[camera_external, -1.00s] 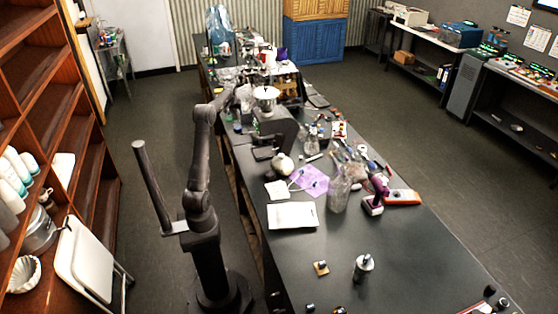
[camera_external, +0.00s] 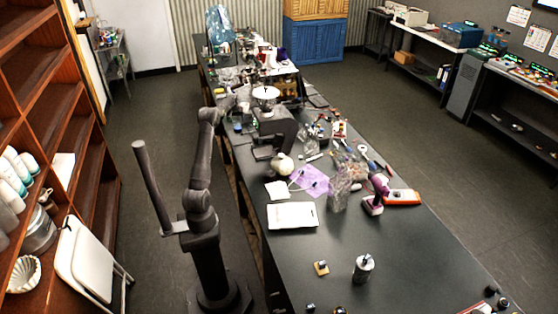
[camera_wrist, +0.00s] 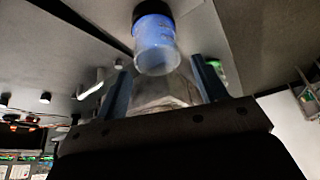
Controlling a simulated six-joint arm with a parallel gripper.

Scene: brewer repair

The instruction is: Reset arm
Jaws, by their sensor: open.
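My gripper shows in the wrist view (camera_wrist: 163,85) with its two fingers well apart, so it is open. A clear, angular shape shows between the fingers; I cannot tell whether it is touched. A clear jar with blue inside and a black cap (camera_wrist: 155,42) is just beyond the fingertips. In the external view my arm stands at the left of the long dark table, its forearm reaching toward the far part. The gripper there is small and hard to make out among the clutter. The dark brewer-like machine (camera_external: 274,132) stands on the table to the right of the forearm.
A white tray (camera_external: 293,216), a purple cloth (camera_external: 310,181), clear glassware (camera_external: 340,190) and a purple tool (camera_external: 376,196) lie on the table (camera_external: 420,262). A metal canister (camera_external: 363,268) stands nearer. The right front tabletop is mostly clear. A wooden shelf (camera_external: 62,110) is at left.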

